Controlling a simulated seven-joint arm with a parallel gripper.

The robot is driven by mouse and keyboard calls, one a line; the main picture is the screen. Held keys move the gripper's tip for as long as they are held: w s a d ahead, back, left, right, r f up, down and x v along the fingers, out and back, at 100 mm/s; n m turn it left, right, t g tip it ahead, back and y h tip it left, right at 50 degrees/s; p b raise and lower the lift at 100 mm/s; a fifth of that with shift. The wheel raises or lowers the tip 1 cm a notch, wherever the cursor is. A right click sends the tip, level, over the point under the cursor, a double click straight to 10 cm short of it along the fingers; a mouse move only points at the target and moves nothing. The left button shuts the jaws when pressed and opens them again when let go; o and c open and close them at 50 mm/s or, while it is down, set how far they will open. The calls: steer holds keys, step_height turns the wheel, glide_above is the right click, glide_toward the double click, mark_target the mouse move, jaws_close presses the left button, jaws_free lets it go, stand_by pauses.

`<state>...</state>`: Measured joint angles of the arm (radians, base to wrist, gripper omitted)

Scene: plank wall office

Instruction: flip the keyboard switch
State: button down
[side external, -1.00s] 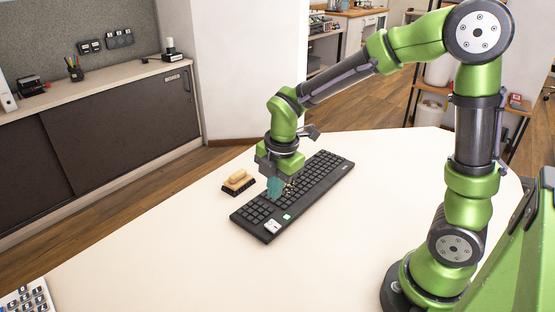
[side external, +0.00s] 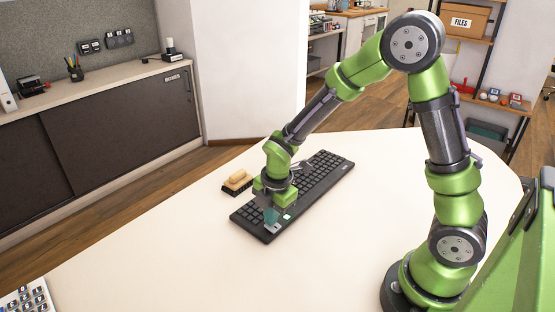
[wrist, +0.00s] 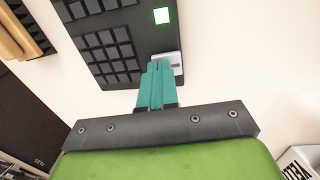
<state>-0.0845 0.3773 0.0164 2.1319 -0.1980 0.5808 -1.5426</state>
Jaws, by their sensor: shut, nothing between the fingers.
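The black keyboard (side external: 328,170) lies diagonally on the white table. Its near end carries a pale switch (wrist: 176,60), partly covered by my fingers in the wrist view, and a lit green square (wrist: 161,15). The green square also shows in the side view (side external: 287,217). My gripper (side external: 270,219) points down over this near end, its teal fingers shut together and empty. In the wrist view the fingertips (wrist: 158,66) overlap the left part of the switch. I cannot tell whether they touch it, or which way the switch is tilted.
A wooden-handled brush (side external: 238,182) lies just left of the keyboard. A calculator-like keypad (side external: 27,300) sits at the table's front left corner. The white tabletop (side external: 170,260) is otherwise clear around the keyboard.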

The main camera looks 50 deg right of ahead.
mark_target(278, 231)
steer(key=shift+w+f+g, duration=0.15)
steer(key=shift+f+g, duration=0.2)
steer(key=shift+g, duration=0.15)
steer(key=shift+s, duration=1.05)
step_height(278, 231, up, 14)
steer(key=shift+s+r, duration=0.2)
steer(key=shift+r, duration=0.05)
steer(key=shift+a+t, duration=0.1)
steer(key=shift+t, duration=0.2)
